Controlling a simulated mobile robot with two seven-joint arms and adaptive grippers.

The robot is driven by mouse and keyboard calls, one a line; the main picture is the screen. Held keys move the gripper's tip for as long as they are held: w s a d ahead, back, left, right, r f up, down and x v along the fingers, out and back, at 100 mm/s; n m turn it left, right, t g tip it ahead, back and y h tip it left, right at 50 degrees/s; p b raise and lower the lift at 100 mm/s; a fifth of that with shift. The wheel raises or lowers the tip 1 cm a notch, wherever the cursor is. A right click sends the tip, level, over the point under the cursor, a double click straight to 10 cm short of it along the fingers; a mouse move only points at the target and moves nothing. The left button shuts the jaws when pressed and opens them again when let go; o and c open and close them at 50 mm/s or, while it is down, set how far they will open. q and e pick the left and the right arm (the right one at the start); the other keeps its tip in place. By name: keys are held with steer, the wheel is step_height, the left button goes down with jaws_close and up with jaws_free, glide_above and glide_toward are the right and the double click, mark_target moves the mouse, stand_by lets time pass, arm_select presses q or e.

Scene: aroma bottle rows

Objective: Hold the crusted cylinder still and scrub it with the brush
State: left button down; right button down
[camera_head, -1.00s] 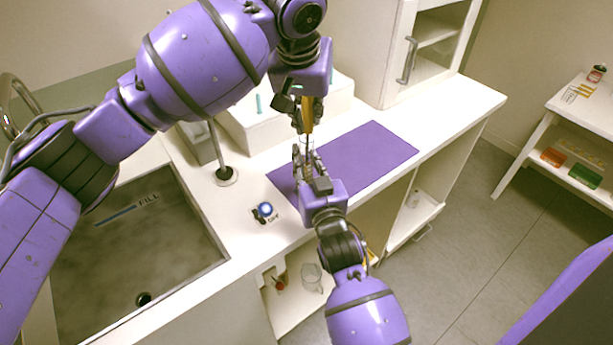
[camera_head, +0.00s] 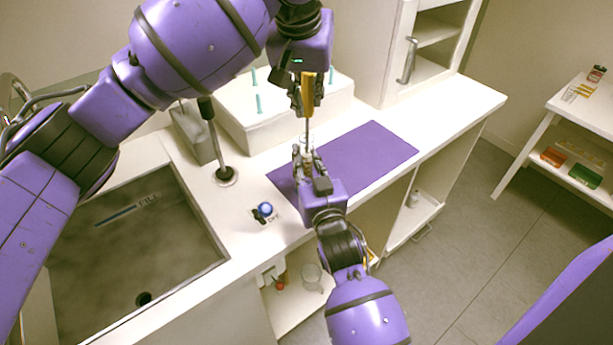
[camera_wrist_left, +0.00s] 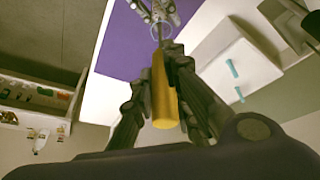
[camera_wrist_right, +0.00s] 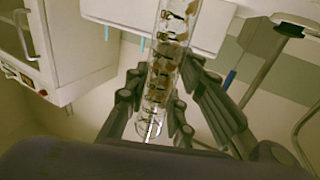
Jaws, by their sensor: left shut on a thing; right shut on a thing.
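My left gripper (camera_head: 308,98) is shut on the yellow handle of the brush (camera_head: 319,90), above my right gripper. The brush points down, and its thin dark shaft runs to the mouth of the cylinder. The yellow handle also fills the middle of the left wrist view (camera_wrist_left: 164,95). My right gripper (camera_head: 307,163) is shut on the cylinder. The cylinder (camera_wrist_right: 172,50) is clear glass with dark marks and brown crust patches in the right wrist view. In the head view it is mostly hidden by the fingers. I cannot tell how deep the bristles sit.
A purple mat (camera_head: 370,155) lies on the white counter beside the grippers. A white block with teal pegs (camera_head: 258,104) stands behind, near a metal post (camera_head: 215,145). A sink (camera_head: 130,260) is at left. A blue knob (camera_head: 265,209) sits at the counter's front.

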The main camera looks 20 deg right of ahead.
arm_select(q)
steer(key=shift+r, duration=0.3)
steer(key=shift+r, duration=4.3)
step_height(320, 180, up, 6)
arm_select(e)
steer(key=c, duration=1.4)
jaws_free()
